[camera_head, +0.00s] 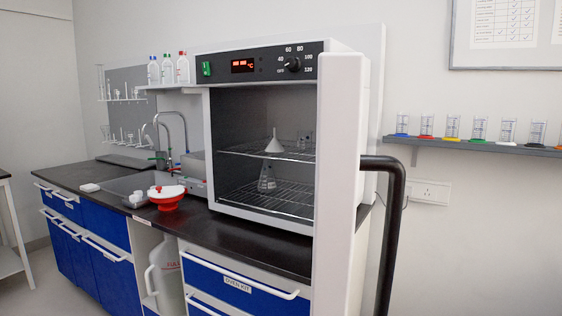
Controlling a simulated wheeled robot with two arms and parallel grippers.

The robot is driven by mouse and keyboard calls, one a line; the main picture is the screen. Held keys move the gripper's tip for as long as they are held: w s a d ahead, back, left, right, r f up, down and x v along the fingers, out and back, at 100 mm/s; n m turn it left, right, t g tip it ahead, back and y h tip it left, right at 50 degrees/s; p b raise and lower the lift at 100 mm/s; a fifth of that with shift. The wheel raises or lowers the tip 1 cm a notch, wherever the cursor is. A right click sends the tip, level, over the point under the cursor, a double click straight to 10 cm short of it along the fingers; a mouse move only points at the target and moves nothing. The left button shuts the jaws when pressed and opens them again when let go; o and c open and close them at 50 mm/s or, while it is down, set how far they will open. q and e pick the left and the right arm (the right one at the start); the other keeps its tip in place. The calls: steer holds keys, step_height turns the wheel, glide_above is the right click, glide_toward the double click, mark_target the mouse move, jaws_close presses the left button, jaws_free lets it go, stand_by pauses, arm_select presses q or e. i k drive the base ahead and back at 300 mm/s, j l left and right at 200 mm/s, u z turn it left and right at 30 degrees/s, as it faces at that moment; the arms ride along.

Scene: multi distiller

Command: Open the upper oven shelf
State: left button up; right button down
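A white oven (202,150) stands on the black counter. Its door (340,180) is swung open towards me and shows nearly edge-on at the right, with a black bar handle (393,230). The upper wire shelf (240,149) lies inside the oven cavity, with a white funnel (274,146) and some clear glassware near it. The lower wire shelf (270,203) bears a clear conical flask (267,180). The door hides the right ends of both shelves. Neither of my grippers is in view.
A red and white bowl-shaped item (168,197) stands on the counter (240,230) left of the oven, near a sink and tap. Blue drawers with white handles are below. A wall shelf (470,146) with several glass beakers is at the right.

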mark_target(220, 150)
steer(key=i+j, duration=0.15)
steer(key=j, duration=0.15)
steer(key=i+j, duration=0.15)
steer(key=j, duration=0.2)
steer(key=i+j+u, duration=0.15)
steer(key=i+j, duration=0.3)
steer(key=i, duration=0.1)
